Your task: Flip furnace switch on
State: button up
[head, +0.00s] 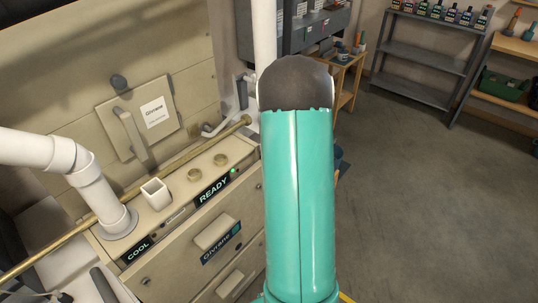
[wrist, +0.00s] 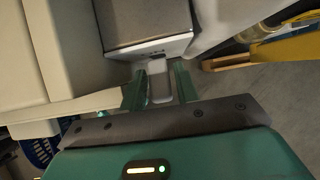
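My gripper (wrist: 160,88) shows in the wrist view with its two green fingers apart, one on each side of a light grey block-like lever (wrist: 159,82). The lever sticks out below a grey-fronted box with a white edge (wrist: 150,42); it may be the furnace switch. I cannot tell whether the fingers touch it. In the head view my teal arm hides the gripper and this spot. The beige furnace panel (head: 190,215) is at the left, with a square white knob (head: 155,193) between the labels COOL and READY. A small green light (head: 233,170) glows by READY.
White pipes (head: 75,160) and a brass rail (head: 150,185) run along the furnace. Grey cabinets (head: 300,28) hang behind my arm. A metal shelf (head: 425,55) with bottles and a wooden shelf (head: 505,95) stand at the right. The grey floor (head: 430,200) there is clear.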

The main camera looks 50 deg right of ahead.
jog(key=v, duration=1.3)
jog(key=shift+s+r, duration=0.2)
jog(key=shift+r, duration=0.1)
jog(key=a+r+n+y, duration=0.1)
jog(key=a+r+n, duration=0.4)
jog(key=a+n, duration=0.45)
jog(key=a+r+n, duration=0.4)
jog(key=a+n, duration=0.2)
jog(key=a, duration=0.7)
jog(key=s+a+r+n, duration=0.1)
jog(key=s+a+n, duration=0.4)
jog(key=a+n, duration=0.3)
jog(key=s+a+r+n+h, duration=0.1)
jog(key=s+a+r+n, duration=0.1)
jog(key=s+a+n, duration=0.4)
jog(key=a+n, duration=0.2)
jog(key=n, duration=0.3)
jog(key=shift+s+a+h, duration=0.25)
jog(key=shift+a+h, duration=0.05)
